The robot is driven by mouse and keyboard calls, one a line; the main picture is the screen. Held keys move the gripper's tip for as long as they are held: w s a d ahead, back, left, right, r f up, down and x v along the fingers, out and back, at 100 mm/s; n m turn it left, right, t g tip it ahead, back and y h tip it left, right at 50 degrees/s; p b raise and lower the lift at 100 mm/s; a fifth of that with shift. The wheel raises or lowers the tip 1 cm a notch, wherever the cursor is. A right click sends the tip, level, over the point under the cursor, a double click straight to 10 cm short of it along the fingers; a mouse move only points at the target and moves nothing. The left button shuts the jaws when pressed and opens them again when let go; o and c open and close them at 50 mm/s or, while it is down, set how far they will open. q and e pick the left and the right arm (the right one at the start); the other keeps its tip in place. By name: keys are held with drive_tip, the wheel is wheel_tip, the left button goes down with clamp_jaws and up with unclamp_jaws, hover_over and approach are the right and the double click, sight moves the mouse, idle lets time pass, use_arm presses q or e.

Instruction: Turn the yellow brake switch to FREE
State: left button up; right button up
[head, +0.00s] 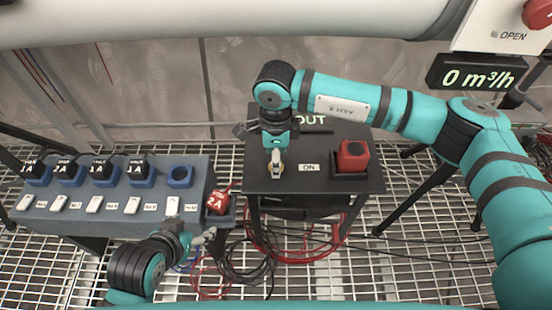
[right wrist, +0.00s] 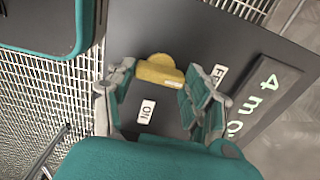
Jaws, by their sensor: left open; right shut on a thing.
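The yellow brake switch (right wrist: 160,70) sits on a dark panel in the right wrist view, between the fingers of my right gripper (right wrist: 160,98), which is shut on it. In the head view this gripper (head: 276,158) points down at the left part of the dark stand, and the switch is mostly hidden. A white ON label (right wrist: 147,111) lies beside the switch, and a partly covered label, its first letters like FR (right wrist: 219,74), is to its right. My left gripper (head: 190,240) is open and empty at the front edge of the socket bench.
The dark stand (head: 355,187) also carries a red block (head: 353,156) in a black holder. The grey bench (head: 45,214) at left has black plugs (head: 103,167), an empty blue socket (head: 180,176) and white switches. Cables (head: 250,262) lie on the grating.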

use_arm(q)
drive_tip(key=shift+w+d+r+t, duration=0.15)
drive_tip(key=shift+w+r+t, duration=0.15)
drive_tip(key=shift+w, duration=0.15)
use_arm(e)
drive_tip(key=o, duration=1.2)
drive_tip(key=shift+r, duration=0.1)
wheel_tip(320, 180, up, 7)
drive_tip(key=shift+r, duration=0.2)
use_arm(q)
drive_tip(key=shift+s+f, duration=0.1)
use_arm(e)
drive_tip(key=shift+s+f, duration=0.1)
